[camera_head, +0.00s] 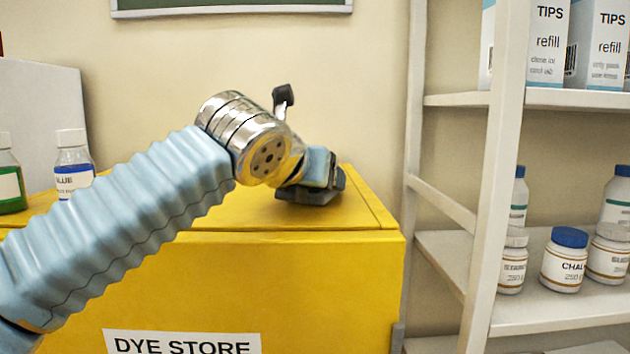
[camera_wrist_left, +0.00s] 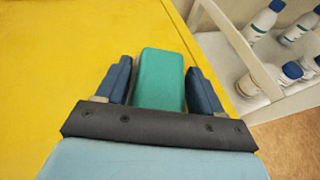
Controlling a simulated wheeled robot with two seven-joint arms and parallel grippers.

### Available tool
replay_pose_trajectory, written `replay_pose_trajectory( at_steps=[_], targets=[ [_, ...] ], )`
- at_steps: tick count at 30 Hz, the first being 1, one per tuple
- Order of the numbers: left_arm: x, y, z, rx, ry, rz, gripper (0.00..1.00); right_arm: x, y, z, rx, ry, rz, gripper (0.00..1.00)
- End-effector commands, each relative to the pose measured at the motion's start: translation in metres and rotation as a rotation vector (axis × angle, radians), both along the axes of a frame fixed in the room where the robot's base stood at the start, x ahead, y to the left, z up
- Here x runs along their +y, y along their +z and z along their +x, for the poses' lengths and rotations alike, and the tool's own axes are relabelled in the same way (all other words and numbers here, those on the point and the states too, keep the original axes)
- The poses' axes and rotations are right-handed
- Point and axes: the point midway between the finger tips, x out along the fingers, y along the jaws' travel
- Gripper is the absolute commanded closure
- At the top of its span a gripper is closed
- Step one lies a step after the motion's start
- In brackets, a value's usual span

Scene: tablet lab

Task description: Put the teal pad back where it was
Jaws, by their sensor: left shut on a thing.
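The teal pad (camera_wrist_left: 159,80) is a green-teal block lying between the two dark blue fingers of my left gripper (camera_wrist_left: 161,88) in the left wrist view. My left gripper (camera_head: 318,190) is shut on it, low over the top of the yellow dye store cabinet (camera_head: 250,290), near its right side. In the head view the pad is hidden by the gripper. I cannot tell whether the pad touches the cabinet top. My right gripper is in neither view.
A blue-labelled bottle (camera_head: 74,165) and a green bottle (camera_head: 10,175) stand at the left. A white shelf (camera_head: 500,180) with jars and refill boxes stands to the right of the cabinet. The cabinet top around the gripper is clear.

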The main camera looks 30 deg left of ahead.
Motion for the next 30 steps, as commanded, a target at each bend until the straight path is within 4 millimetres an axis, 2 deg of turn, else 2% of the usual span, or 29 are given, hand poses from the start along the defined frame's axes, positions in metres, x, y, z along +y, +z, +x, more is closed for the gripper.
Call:
replay_pose_trajectory(
  at_steps=[5, 6, 11, 21, 26, 30],
  targets=[
    [0.000, -0.003, 0.000, 0.000, 0.000, 0.000, 0.63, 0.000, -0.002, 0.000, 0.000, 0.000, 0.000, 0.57],
    [0.000, -0.003, 0.000, 0.000, 0.000, 0.000, 0.30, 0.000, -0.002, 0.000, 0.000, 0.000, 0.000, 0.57],
    [0.000, -0.002, 0.000, 0.000, 0.000, 0.000, 0.07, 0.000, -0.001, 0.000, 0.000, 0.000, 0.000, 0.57],
    [-0.001, 0.002, -0.002, 0.000, 0.000, 0.000, 0.07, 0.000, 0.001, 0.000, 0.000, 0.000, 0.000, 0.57],
    [-0.004, 0.013, -0.026, -0.004, -0.001, -0.001, 0.07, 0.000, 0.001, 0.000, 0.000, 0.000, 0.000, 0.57],
    [-0.009, 0.026, -0.057, -0.003, -0.002, 0.000, 0.07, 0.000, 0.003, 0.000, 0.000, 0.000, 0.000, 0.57]
  ],
)
